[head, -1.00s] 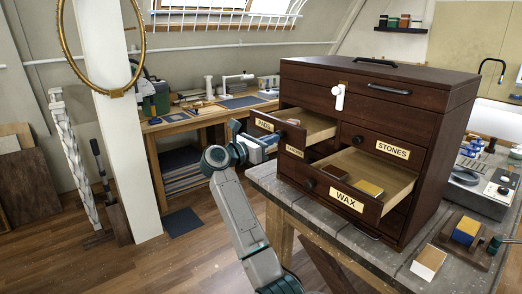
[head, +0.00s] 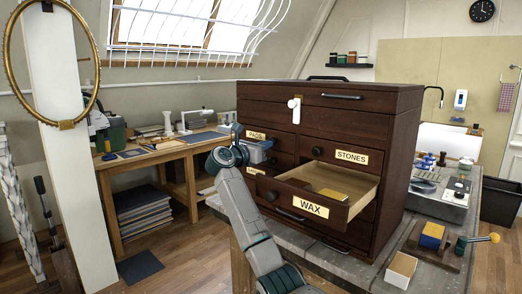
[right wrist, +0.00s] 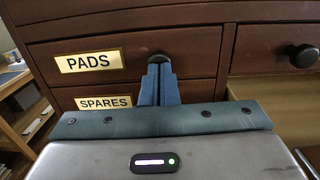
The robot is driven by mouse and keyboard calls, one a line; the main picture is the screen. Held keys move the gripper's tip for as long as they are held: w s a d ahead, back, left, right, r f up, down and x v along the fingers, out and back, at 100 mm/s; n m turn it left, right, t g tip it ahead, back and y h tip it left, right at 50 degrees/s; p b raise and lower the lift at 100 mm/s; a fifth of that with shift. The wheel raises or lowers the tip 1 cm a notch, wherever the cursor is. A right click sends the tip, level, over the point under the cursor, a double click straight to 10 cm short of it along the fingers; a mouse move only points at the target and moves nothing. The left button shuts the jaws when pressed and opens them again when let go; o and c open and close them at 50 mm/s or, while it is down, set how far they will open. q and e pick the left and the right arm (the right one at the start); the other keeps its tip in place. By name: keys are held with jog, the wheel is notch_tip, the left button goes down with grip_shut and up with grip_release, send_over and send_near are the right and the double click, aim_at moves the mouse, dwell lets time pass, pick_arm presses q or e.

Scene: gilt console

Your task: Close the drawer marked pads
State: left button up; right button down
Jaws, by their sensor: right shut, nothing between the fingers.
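The dark wooden chest (head: 390,140) stands on a grey bench. The drawer marked PADS (head: 256,135), at the chest's upper left, looks flush with the front. In the right wrist view its front (right wrist: 130,62) shows a brass label and a dark round knob (right wrist: 160,57). My right gripper (head: 266,146) is at that drawer. Its blue fingers (right wrist: 160,72) are shut together and empty, with their tips at the knob, partly covering it. I cannot tell whether they touch it. My left gripper is not in view.
The STONES drawer (head: 352,157) is shut. The SPARES drawer (right wrist: 104,102) is below PADS. Blocks (head: 401,270) lie on the bench at right.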

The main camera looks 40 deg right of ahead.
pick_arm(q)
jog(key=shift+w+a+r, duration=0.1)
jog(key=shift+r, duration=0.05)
pick_arm(e)
jog(key=shift+d+r, duration=0.15)
jog(key=shift+r, duration=0.1)
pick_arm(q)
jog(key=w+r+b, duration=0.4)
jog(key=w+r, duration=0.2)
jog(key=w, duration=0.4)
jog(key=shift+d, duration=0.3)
pick_arm(e)
jog(key=s+a+f, duration=0.1)
jog(key=a, duration=1.3)
jog(key=shift+s+a, duration=0.15)
jog(key=shift+s, duration=0.05)
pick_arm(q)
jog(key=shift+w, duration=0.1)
pick_arm(e)
jog(key=shift+f, duration=0.2)
